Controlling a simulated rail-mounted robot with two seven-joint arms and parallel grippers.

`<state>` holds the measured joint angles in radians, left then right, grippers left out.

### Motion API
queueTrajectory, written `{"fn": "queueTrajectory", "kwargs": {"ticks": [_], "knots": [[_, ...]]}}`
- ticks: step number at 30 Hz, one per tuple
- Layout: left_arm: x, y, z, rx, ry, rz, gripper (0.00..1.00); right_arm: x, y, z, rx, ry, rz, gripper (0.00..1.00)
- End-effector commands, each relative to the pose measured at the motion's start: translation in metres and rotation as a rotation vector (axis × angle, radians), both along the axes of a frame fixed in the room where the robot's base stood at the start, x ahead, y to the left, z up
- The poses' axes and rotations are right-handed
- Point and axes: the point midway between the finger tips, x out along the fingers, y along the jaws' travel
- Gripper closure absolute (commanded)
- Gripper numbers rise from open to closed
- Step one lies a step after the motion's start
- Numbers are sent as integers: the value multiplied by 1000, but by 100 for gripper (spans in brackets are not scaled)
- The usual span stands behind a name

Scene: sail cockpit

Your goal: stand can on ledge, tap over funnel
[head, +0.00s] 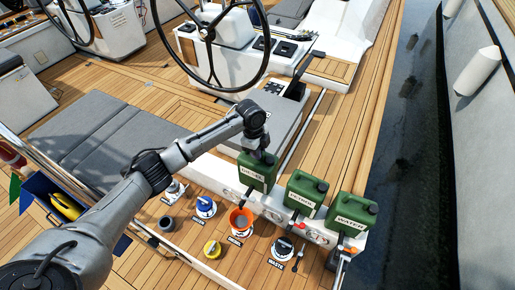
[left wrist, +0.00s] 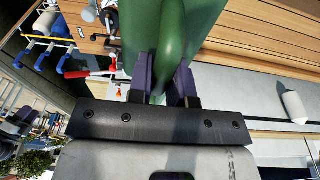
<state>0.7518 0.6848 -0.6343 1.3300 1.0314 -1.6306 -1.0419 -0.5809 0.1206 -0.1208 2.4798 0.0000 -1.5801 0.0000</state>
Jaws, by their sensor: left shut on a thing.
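A green can (head: 257,172) with a white label, its lettering not clear, is upright at the left of a row of green cans. My left gripper (head: 262,156) is shut on its top handle from above. The left wrist view shows the two dark purple fingers around the green handle (left wrist: 172,45). The orange funnel (head: 241,220) stands below and in front of this can. The white ledge (head: 272,205) runs under the row; I cannot tell whether the held can touches it. A red-handled part (left wrist: 97,73) shows beside the can. My right gripper is out of view.
Two more green cans, the middle one (head: 305,194) and the water can (head: 351,214), stand right of the held can. A steering wheel (head: 208,35) is behind.

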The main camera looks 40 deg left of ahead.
Motion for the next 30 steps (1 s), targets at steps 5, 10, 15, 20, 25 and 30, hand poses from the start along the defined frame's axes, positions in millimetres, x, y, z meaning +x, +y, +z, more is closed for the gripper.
{"fn": "queueTrajectory", "kwargs": {"ticks": [5,10,15,20,25,30], "knots": [[1,0,-13,-2,-2,1,100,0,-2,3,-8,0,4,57],[1,0,-29,0,-4,1,100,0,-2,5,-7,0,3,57],[1,0,-31,-1,-6,1,100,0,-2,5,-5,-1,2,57],[1,0,-31,-1,-5,1,100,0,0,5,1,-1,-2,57],[0,0,-38,1,0,0,80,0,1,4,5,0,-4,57],[0,0,-37,1,0,0,64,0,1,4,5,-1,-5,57]]}}
